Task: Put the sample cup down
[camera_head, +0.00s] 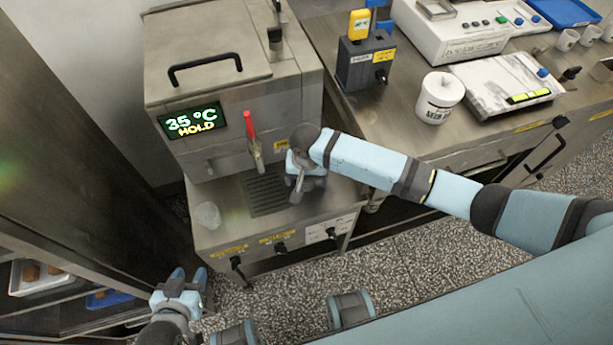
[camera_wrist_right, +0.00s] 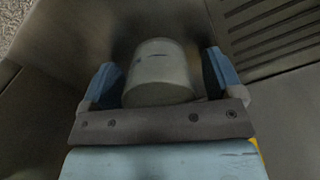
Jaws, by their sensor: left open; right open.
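A pale grey cup, which I take to be the sample cup (camera_wrist_right: 160,75), stands between the fingers of my right gripper (camera_wrist_right: 163,80) in the right wrist view. The fingers are spread, with a gap visible on each side of the cup. In the head view my right gripper (camera_head: 303,178) is low over the machine's front ledge, right of the drain grille (camera_head: 266,194); it hides most of the cup there. My left gripper (camera_head: 180,290) is open and empty, low in front of the machine, away from the ledge.
The steel machine (camera_head: 215,85) shows "35 °C HOLD" and has a red-handled tap (camera_head: 252,140) above the ledge. On the right counter stand a white tub (camera_head: 439,98) and a scale (camera_head: 505,85).

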